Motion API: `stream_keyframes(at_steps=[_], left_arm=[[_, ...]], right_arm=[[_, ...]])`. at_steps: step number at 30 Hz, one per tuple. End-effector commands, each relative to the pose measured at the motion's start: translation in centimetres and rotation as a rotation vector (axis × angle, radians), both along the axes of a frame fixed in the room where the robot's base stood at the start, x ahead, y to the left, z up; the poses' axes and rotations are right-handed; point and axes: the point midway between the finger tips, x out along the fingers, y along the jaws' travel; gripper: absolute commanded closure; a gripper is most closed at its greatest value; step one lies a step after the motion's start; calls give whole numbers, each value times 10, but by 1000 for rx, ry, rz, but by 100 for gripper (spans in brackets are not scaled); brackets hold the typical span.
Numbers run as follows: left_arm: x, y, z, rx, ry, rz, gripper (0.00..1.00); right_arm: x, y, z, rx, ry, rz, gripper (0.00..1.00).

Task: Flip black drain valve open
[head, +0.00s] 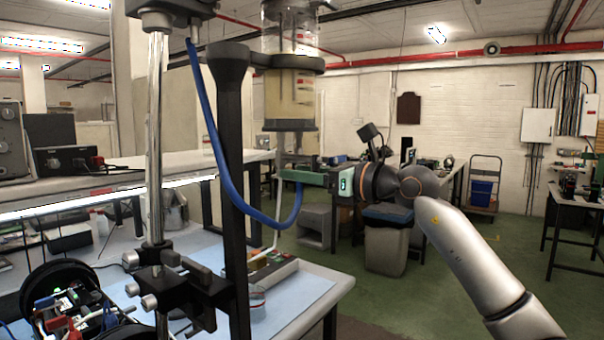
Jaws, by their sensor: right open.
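A clear sealed cylinder (291,92) with yellowish liquid in its lower part hangs upright in a black ring clamp at the upper middle. A dark cap (290,125) closes its bottom. The black drain valve cannot be made out clearly; the area below the cap is small and dark, close to my right gripper's fingertips. My right gripper (287,174) comes in from the right, with green fingers pointing left just below the cap. It is open, and I see nothing held in it. My left gripper does not show.
A black upright post (234,190) and a chrome rod (156,130) stand left of the cylinder. A blue hose (228,190) loops below it. The workbench (318,288) with a blue mat is beneath. A grey bin (386,245) stands behind my right arm.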

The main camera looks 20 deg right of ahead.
Motion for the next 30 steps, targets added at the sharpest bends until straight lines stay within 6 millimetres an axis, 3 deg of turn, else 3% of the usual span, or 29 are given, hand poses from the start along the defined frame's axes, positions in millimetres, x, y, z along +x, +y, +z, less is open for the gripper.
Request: stream_keyframes(at_steps=[8, 21, 30], left_arm=[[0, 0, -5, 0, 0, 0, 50], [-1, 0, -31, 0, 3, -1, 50], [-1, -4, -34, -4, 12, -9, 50]], right_arm=[[-8, -7, -2, 0, 0, -1, 51], [-78, -61, -3, -1, 0, -2, 51], [-98, -77, -1, 0, 1, 0, 51]])
